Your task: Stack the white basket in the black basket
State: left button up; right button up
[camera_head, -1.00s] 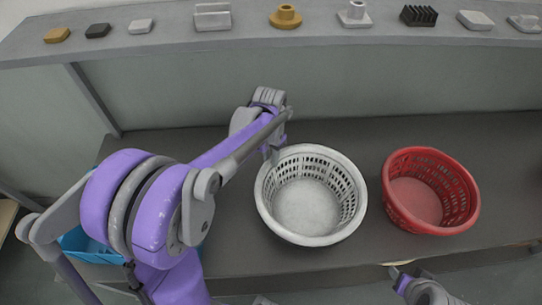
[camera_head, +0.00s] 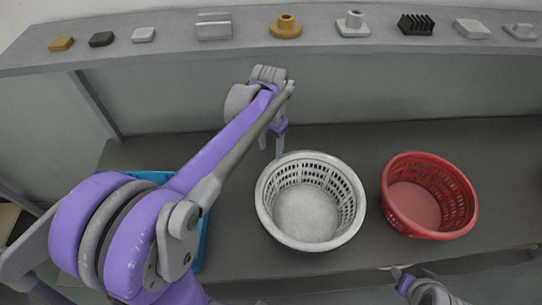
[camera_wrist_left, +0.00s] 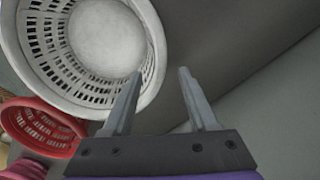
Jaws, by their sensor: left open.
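The white basket (camera_head: 354,224), round with slotted walls, stands upright and empty on the dark worktop in the head view. My left gripper (camera_head: 271,148) is open and empty above and behind the basket's back-left rim, apart from it. In the left wrist view the open fingers (camera_wrist_left: 160,72) point past the white basket (camera_wrist_left: 35,45), with the left fingertip overlapping its rim in the picture. I see no black basket in either view. My right gripper (camera_head: 402,278) shows only partly at the bottom edge; its jaws cannot be made out.
A red basket (camera_head: 452,230) stands right of the white one, with a small gap between. A blue container (camera_head: 204,232) is mostly hidden behind my left arm. A raised shelf (camera_head: 245,31) with several small parts runs along the back.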

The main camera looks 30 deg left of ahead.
pick_arm(q)
notch_tip(320, 180, up, 5)
jog(key=s+d+f+t, duration=0.2)
jog(key=s, duration=0.3)
jog(key=s+d+f+n+t, duration=0.1)
jog(key=s+d+f+t, duration=0.1)
jog(key=s+d+f, duration=0.1)
jog(key=s+d+f+t, duration=0.1)
jog(key=s+d+f, duration=0.2)
jog(key=s, duration=0.3)
jog(key=shift+s+d+n+t, duration=0.15)
jog(key=shift+s+n+t, duration=0.15)
jog(key=shift+s+t, duration=0.1)
